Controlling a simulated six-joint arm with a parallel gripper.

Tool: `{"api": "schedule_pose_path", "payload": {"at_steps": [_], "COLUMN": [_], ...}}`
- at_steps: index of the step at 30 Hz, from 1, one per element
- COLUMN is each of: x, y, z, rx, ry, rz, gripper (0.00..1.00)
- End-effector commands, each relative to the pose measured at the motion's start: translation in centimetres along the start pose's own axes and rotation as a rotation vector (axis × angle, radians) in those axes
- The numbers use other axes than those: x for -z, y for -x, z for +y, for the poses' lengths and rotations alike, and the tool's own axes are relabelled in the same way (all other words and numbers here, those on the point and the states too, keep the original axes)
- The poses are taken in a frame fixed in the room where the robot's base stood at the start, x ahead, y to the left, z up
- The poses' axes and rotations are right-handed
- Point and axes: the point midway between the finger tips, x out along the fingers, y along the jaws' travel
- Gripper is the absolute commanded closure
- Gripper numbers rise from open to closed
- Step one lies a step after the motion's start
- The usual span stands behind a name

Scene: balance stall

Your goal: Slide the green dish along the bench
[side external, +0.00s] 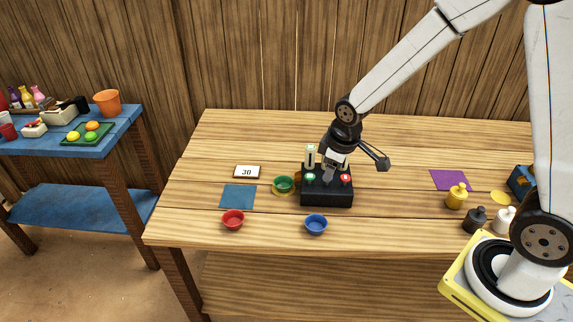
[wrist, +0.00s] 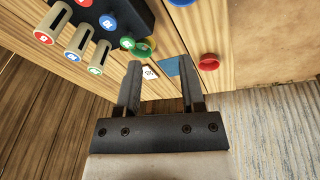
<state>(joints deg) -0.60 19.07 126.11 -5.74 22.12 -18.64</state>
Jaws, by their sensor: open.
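The green dish (side external: 284,184) sits on the bench (side external: 400,220), just left of a black block, with a yellow round rim showing under or beside it; I cannot tell which. In the wrist view the green dish (wrist: 141,49) shows beyond the fingers, partly overlapped by other round things. My gripper (side external: 328,178) is in front of or over the black block, to the right of the dish. In the wrist view my gripper (wrist: 163,70) has its two fingers spread, with nothing held between them.
The black block (side external: 327,197) carries pegs and coloured buttons. A red bowl (side external: 233,220), a blue bowl (side external: 316,225), a blue mat (side external: 238,196) and a "30" card (side external: 247,172) lie around. A purple mat (side external: 450,180) and weights (side external: 457,196) are at right. The bench's back left is clear.

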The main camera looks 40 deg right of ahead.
Motion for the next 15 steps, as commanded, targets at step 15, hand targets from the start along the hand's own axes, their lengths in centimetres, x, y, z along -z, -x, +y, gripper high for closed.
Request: {"api": "schedule_pose_path", "payload": {"at_steps": [15], "x": [6.9], "y": [-6.9], "z": [3.1], "rx": [-0.029], "ry": [0.400], "rz": [-0.027], "gripper": [0.49]}}
